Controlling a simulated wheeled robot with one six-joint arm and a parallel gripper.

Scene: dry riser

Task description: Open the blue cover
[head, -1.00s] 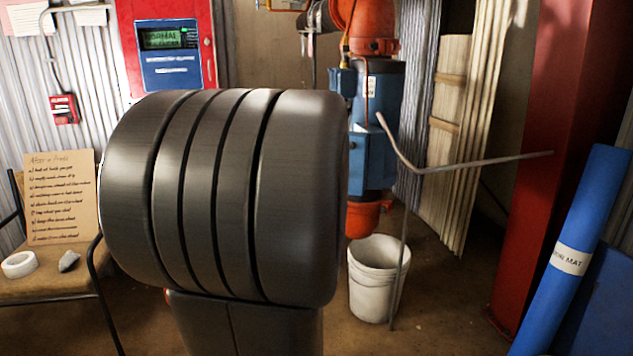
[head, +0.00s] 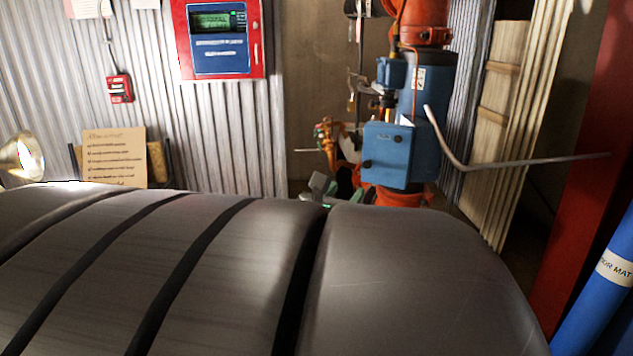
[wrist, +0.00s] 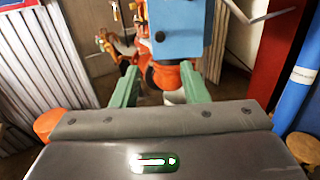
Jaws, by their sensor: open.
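The blue cover (head: 393,155) is the front of a blue box on the orange and blue pipe assembly, with dark fastenings near its left edge. It appears shut. In the wrist view the blue cover (wrist: 178,30) is ahead of and above my gripper (wrist: 158,78). My gripper's two green fingers are spread apart with nothing between them, and a gap seems to separate them from the cover.
A bent grey rod (head: 520,162) sticks out right of the box, near the cover. A red column (head: 590,150) and a rolled blue mat (head: 600,285) stand at the right. A red alarm panel (head: 218,38) hangs on the corrugated wall. An orange valve (head: 328,140) is left of the box.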

